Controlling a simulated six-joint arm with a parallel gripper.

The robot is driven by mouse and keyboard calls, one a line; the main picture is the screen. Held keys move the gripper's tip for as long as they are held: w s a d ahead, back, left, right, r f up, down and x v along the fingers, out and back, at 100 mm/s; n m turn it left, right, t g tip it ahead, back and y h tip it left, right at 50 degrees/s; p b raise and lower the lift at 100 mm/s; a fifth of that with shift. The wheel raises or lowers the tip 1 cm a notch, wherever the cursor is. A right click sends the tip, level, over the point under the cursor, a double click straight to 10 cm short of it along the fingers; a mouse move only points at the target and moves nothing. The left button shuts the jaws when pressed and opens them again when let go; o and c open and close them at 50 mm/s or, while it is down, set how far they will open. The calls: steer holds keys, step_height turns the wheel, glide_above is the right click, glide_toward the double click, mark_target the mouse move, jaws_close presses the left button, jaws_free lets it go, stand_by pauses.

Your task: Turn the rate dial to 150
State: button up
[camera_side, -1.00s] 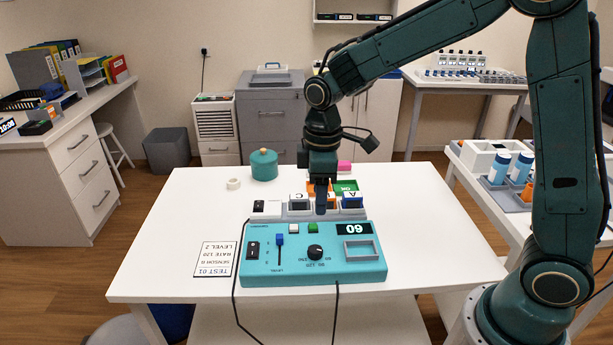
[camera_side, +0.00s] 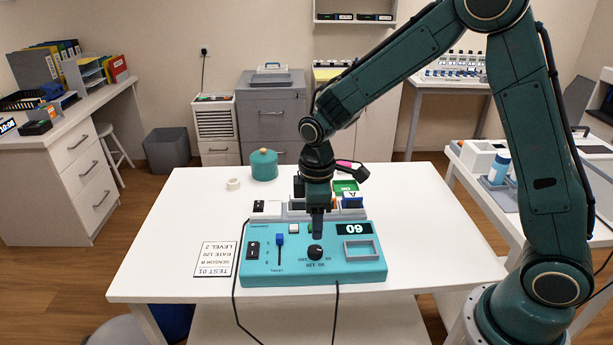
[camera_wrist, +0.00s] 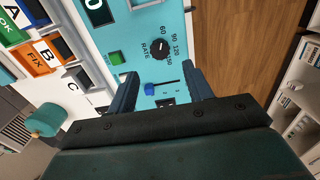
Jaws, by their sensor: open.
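The rate dial (camera_side: 315,252) is a black round knob on the teal control panel (camera_side: 330,268). In the wrist view the dial (camera_wrist: 160,48) has the marks 60, 90, 120 and 150 around it; its pointer is too small to read surely. The panel's display (camera_side: 354,229) shows 60. My gripper (camera_side: 317,237) points down just behind and above the dial in the side view, apparently not touching it. In the wrist view my gripper (camera_wrist: 161,80) has its two fingers spread apart with nothing between them, and the dial shows beyond them.
The panel also bears a blue slider (camera_side: 280,240), a black switch (camera_side: 254,250), a green button (camera_wrist: 116,57) and a grey frame (camera_side: 361,249). Labelled bins (camera_wrist: 40,57) stand behind it. A printed card (camera_side: 219,259) lies left; the table (camera_side: 430,220) is clear at right.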

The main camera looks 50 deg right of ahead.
mark_target(315, 249)
step_height(315, 249, down, 8)
steer(key=shift+f, duration=0.1)
stand_by(0.4)
steer(key=c, duration=1)
